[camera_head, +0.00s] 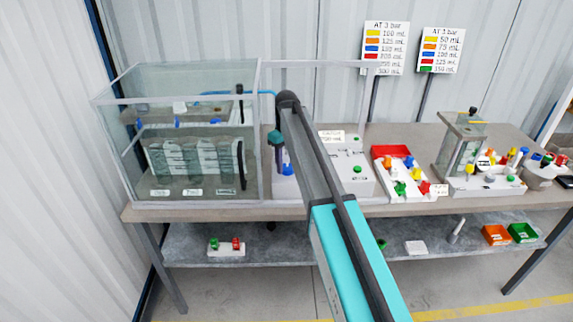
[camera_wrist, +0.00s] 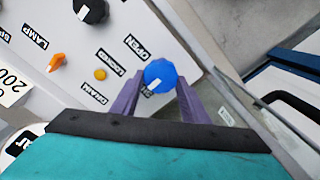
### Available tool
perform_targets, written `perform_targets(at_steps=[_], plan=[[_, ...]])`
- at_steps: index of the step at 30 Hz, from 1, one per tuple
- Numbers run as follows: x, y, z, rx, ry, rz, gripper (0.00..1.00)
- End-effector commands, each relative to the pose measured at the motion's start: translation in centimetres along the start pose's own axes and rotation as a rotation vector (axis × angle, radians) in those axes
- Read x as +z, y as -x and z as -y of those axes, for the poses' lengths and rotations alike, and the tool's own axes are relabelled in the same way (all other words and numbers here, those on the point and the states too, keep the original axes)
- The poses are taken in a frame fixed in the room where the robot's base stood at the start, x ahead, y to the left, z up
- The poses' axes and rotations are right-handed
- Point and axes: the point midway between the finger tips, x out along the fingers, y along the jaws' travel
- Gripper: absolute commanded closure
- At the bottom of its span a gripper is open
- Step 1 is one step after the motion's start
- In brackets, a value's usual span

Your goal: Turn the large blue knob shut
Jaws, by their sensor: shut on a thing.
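The large blue knob (camera_wrist: 160,74) is on a white panel in the wrist view. My gripper (camera_wrist: 158,84) has its two purple fingers on either side of the knob and is shut on it. The knob's white mark points down and slightly left, toward a partly covered label beginning "SH". An "OPEN" label (camera_wrist: 135,47) is at the knob's upper left. In the head view my arm reaches over the table, and my gripper end (camera_head: 276,140) is above a blue part (camera_head: 287,166) beside the glass tank; the finger contact is too small to tell there.
A black knob (camera_wrist: 91,10), an orange switch (camera_wrist: 57,63) and a yellow button (camera_wrist: 100,74) share the panel. A glass tank (camera_head: 180,185) stands left on the table. A red tray (camera_head: 390,152) and a small clear tank (camera_head: 460,150) stand right.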

Motion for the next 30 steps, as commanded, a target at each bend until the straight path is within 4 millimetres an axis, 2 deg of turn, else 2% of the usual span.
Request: perform_targets(at_steps=[14, 15, 17, 30], plan=[[-0.07, 0.08, 0.02, 0.0, 0.02, -0.002, 0.81], [-0.06, 0.08, 0.02, 0.0, 0.02, -0.002, 0.52], [-0.06, 0.07, 0.02, 0.0, 0.02, -0.002, 0.42], [-0.04, 0.24, -0.01, 0.0, 0.018, -0.001, 0.4]])
